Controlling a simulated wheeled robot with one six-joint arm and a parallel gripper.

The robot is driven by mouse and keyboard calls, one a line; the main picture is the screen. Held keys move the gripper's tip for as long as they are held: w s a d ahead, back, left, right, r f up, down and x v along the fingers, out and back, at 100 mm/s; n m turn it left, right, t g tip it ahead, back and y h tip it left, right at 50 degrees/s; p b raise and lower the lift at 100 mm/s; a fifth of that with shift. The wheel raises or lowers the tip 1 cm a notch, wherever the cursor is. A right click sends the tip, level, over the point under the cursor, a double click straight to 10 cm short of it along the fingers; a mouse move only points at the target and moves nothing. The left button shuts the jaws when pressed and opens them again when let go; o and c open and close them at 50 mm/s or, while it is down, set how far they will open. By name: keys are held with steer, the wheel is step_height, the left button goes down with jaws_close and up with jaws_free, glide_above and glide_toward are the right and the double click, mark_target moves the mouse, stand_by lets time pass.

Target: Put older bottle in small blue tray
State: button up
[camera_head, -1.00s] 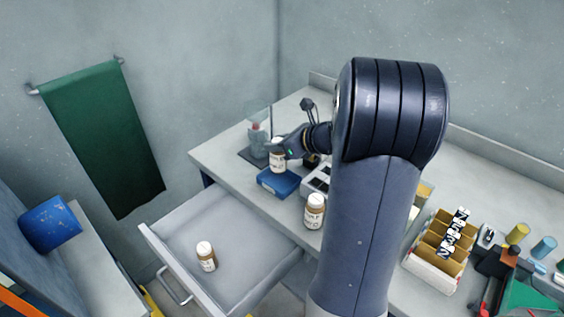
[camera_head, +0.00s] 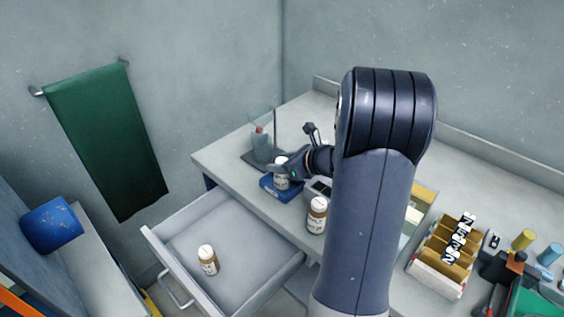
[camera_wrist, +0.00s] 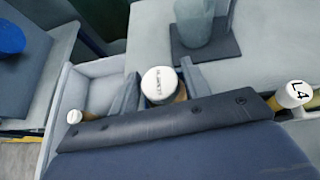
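My gripper (camera_head: 286,173) is shut around a brown bottle with a white cap (camera_head: 281,181), upright over the small blue tray (camera_head: 268,188). The bottle's base looks down at the tray, but the gripper partly hides it and contact is unclear. In the wrist view the cap (camera_wrist: 158,84) sits between the two fingers; its print is too small to read. A second white-capped bottle (camera_head: 317,216) stands on the counter; its cap (camera_wrist: 294,93) reads "L4" in the wrist view. A third bottle (camera_head: 208,261) stands in the open drawer (camera_head: 240,247).
A glass-like stand with a dark base (camera_head: 262,157) is just behind the tray. A grey device (camera_head: 321,188) is close on the right. A divided box (camera_head: 446,256) and coloured cylinders (camera_head: 524,240) are further right. A green towel (camera_head: 105,140) hangs on the wall.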

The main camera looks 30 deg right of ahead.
steer(key=shift+o, duration=1)
steer(key=shift+r, duration=0.2)
steer(key=v, duration=1.2)
